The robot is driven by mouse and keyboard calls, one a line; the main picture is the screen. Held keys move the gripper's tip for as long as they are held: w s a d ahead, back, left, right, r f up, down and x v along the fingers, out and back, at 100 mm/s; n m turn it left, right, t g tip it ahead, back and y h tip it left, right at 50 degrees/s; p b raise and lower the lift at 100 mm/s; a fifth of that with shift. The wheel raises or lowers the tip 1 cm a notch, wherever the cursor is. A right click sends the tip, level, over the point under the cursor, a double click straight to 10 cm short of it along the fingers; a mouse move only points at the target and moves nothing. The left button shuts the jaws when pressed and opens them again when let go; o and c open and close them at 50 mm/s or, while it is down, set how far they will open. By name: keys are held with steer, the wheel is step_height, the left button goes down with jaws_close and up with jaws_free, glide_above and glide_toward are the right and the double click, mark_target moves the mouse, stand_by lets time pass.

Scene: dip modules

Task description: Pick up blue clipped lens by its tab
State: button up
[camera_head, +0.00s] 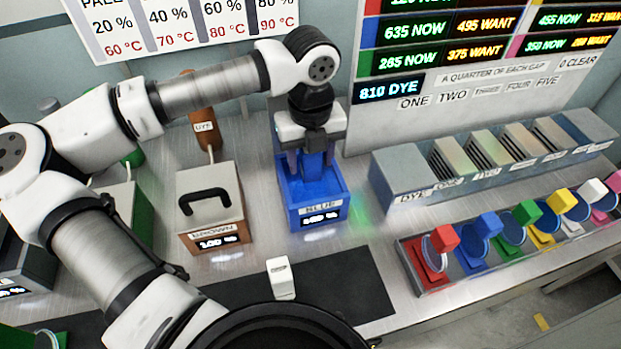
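The blue clipped lens (472,250) stands in the rack at the right, between the red and green ones. Its blue block-like tab (490,223) sticks up at its upper right. My gripper (312,172) points down over the blue box marked BLUE (298,213), well to the left of the rack. Something blue shows between and behind the fingers. I cannot tell whether it is part of the box or held, nor whether the fingers are open or shut.
The rack (412,270) also holds red (428,262), green, yellow, white and pink clipped lenses, set close together. A grey slotted block (400,180) stands behind it. A brown box with a black handle (212,215) is left of the blue box. A small white block (281,278) stands on the dark mat (350,280).

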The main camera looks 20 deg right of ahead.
jaws_close()
steer(key=shift+r, duration=0.1)
